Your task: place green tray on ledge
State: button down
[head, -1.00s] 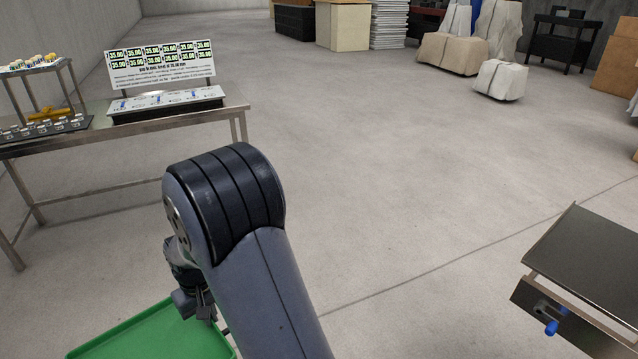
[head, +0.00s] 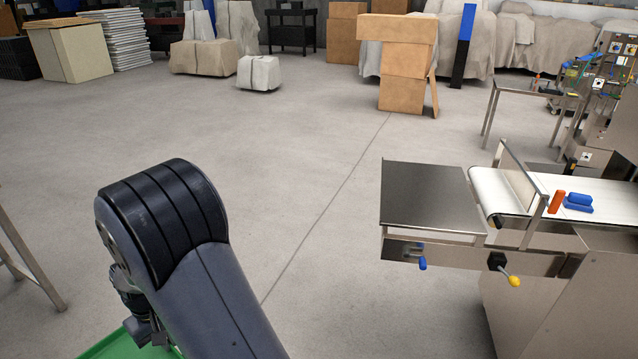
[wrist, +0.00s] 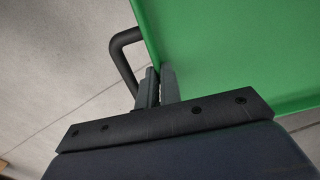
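The green tray (head: 108,346) shows only in part at the bottom left of the head view. In the wrist view the tray (wrist: 235,50) fills the upper right, with a black handle (wrist: 120,62) at its side. My gripper (wrist: 159,84) is closed at the tray's edge next to this handle and holds the tray. In the head view my gripper (head: 146,325) is partly hidden behind my arm. A flat dark metal ledge (head: 425,195) sticks out from the machine at the right. It is bare, and the tray is well to its left.
A white conveyor belt (head: 530,188) adjoins the ledge, with blue and orange pieces on it. A blue knob (head: 422,263) and a yellow-tipped lever (head: 512,280) stick out below. A table leg (head: 30,262) stands at the left. The floor between is clear.

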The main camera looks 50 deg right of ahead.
aim_at(436, 191)
jog(key=z, duration=1.6)
